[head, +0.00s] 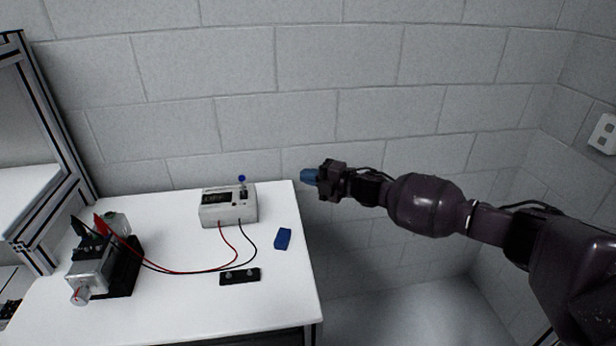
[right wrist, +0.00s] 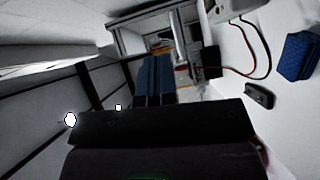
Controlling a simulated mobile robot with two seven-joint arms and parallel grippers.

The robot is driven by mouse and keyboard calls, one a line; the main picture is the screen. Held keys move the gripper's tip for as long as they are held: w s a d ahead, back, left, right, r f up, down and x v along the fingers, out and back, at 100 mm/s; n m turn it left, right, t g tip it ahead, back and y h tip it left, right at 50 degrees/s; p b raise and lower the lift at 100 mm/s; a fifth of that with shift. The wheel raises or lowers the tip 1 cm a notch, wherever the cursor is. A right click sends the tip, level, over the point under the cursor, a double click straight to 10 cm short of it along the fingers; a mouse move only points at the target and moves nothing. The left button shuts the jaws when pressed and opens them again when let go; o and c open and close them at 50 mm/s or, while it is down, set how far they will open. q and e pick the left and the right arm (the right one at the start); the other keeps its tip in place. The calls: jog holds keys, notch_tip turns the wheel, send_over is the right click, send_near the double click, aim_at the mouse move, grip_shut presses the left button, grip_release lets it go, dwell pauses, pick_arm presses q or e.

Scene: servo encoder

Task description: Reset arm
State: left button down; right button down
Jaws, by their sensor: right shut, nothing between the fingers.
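My right arm comes in from the right in the head view, stretched out to the left. Its gripper (head: 309,176) is beyond the right edge of the white table (head: 180,312), in front of the block wall. Its blue fingers are together with nothing between them; they also show in the right wrist view (right wrist: 154,80). The gripper touches nothing that I can see. My left gripper is not in view.
On the table are a white power supply box (head: 229,207), a blue block (head: 283,239), a black strip with two knobs (head: 240,276) and a motor-like device (head: 93,272). Red and black cables join the box and device. The space right of the table is free.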

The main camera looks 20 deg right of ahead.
dwell(0.3)
jog(key=s+a+f+m+t+h+b, duration=0.1)
jog(key=s+a+f+m+t+h, duration=0.1)
jog(key=s+a+f+m+h, duration=0.65)
pick_arm(q)
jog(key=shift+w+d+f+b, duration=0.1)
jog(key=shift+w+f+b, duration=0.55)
jog(key=shift+b, duration=0.35)
pick_arm(e)
jog(key=s+d+f+m+g+h, duration=0.1)
jog(key=s+d+f+m, duration=0.1)
jog(key=s+f+m, duration=0.3)
jog(key=s+d+f+m+g, duration=0.1)
jog(key=s+f+m, duration=0.4)
jog(key=s, duration=0.9)
jog(key=s+d+f+m+g+h, duration=0.1)
jog(key=s+d+f+m, duration=0.2)
jog(key=s, duration=0.6)
notch_tip(320, 180, down, 4)
jog(key=shift+s+d+r+m+g+h, duration=0.15)
jog(key=shift+s+d+m+g+h, duration=0.2)
jog(key=shift+m, duration=0.8)
jog(key=shift+a, duration=0.1)
